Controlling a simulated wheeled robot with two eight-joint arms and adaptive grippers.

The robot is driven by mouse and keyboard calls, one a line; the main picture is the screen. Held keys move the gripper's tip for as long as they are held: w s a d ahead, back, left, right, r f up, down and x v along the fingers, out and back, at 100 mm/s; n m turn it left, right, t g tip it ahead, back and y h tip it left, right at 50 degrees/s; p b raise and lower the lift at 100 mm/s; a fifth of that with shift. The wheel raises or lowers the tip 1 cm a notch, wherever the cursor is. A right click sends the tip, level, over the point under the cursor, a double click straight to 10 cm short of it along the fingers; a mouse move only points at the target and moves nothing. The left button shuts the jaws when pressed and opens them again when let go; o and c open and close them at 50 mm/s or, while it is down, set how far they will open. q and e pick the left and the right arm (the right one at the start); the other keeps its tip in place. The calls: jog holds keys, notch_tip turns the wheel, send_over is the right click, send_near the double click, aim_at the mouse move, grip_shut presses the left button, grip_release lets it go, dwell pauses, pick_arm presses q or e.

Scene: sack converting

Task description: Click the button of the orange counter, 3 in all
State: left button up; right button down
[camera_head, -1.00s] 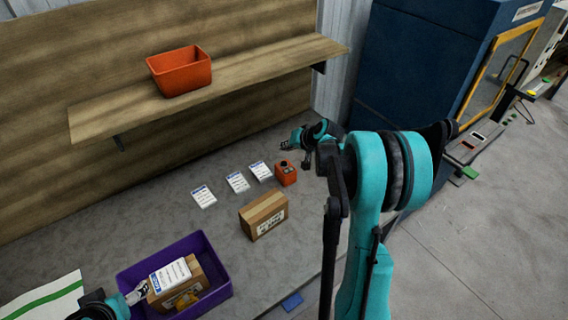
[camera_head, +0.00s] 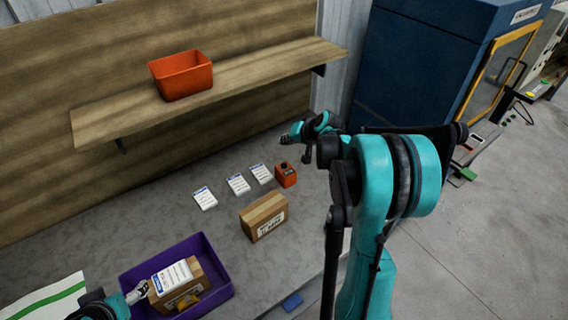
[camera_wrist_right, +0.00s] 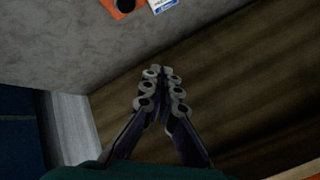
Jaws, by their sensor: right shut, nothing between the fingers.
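The orange counter (camera_head: 288,180) stands on the grey table, with its black round button (camera_head: 284,167) on top. It shows partly at the top edge of the right wrist view (camera_wrist_right: 114,9). My right gripper (camera_head: 284,139) is above and behind the counter, apart from the button. In the right wrist view its fingers (camera_wrist_right: 160,76) are together with nothing between them. My left gripper (camera_head: 138,294) is at the left side of the purple crate, by a small carton; whether it is open or shut does not show clearly.
Several white labelled cards (camera_head: 238,184) lie left of the counter. A brown carton (camera_head: 264,218) stands in front. The purple crate (camera_head: 222,267) holds a carton (camera_head: 190,289). An orange bin (camera_head: 181,76) sits on the wooden shelf (camera_head: 105,123) above the table.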

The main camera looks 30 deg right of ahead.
aim_at(286, 166)
jog(key=shift+f, duration=0.2)
notch_tip(286, 166, down, 9)
jog(key=b, duration=0.6)
jog(key=shift+r+b, duration=0.2)
jog(key=shift+b, duration=0.2)
dwell(1.0)
jog(key=shift+f+b, duration=0.35)
jog(key=shift+f, duration=0.05)
jog(key=shift+f+b, duration=0.4)
jog(key=shift+f, duration=0.1)
dwell(0.6)
dwell(0.3)
jog(key=shift+r+p, duration=0.75)
jog(key=shift+r, duration=0.2)
jog(key=shift+r+p, duration=1.8)
jog(key=shift+r, duration=0.7)
